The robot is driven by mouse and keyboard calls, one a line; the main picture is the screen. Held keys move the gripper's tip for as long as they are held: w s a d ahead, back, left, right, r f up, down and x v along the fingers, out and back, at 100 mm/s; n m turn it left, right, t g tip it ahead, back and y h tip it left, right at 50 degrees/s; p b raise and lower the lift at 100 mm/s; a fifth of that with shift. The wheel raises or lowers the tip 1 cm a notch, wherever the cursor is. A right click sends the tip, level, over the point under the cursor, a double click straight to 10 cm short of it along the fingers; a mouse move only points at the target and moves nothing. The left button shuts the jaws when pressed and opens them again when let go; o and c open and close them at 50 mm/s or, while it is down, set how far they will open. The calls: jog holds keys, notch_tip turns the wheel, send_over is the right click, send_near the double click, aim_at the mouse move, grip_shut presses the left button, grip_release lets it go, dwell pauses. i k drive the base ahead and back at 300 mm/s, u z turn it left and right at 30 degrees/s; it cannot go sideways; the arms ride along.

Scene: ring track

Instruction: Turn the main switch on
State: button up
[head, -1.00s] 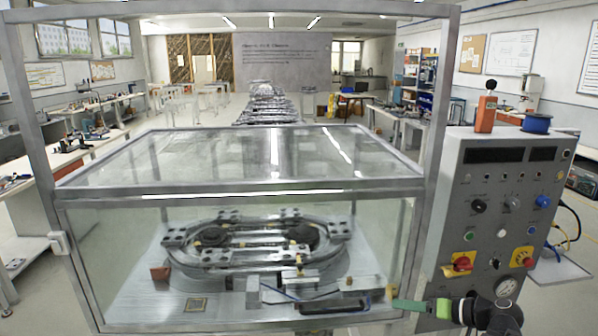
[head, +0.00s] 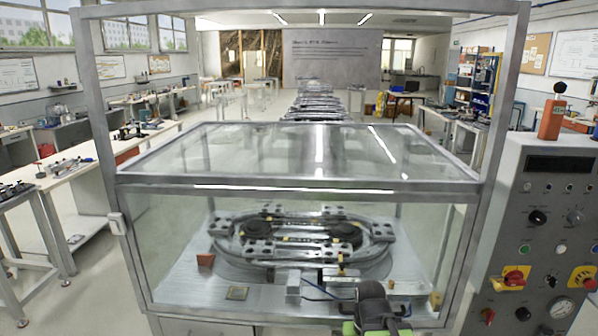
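The grey control panel (head: 549,220) stands at the right and is cut off by the picture's edge. It carries two red rotary switches on yellow plates: one at its left (head: 512,279) and one at the right edge (head: 583,278). I cannot read labels, so which is the main switch is unclear. My gripper (head: 374,312), dark with a green part, is low in the picture in front of the glass case, left of the panel and apart from both switches. Its fingertips cannot be made out.
A glass case (head: 300,184) with a metal frame fills the middle and encloses an oval ring track (head: 300,236). An orange device (head: 551,119) stands on top of the panel. Workbenches (head: 88,160) line the left, with open floor between them and the case.

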aim_at(515, 278)
jog(key=z, duration=4.35)
jog(key=i, duration=0.05)
jog(key=u, duration=3.1)
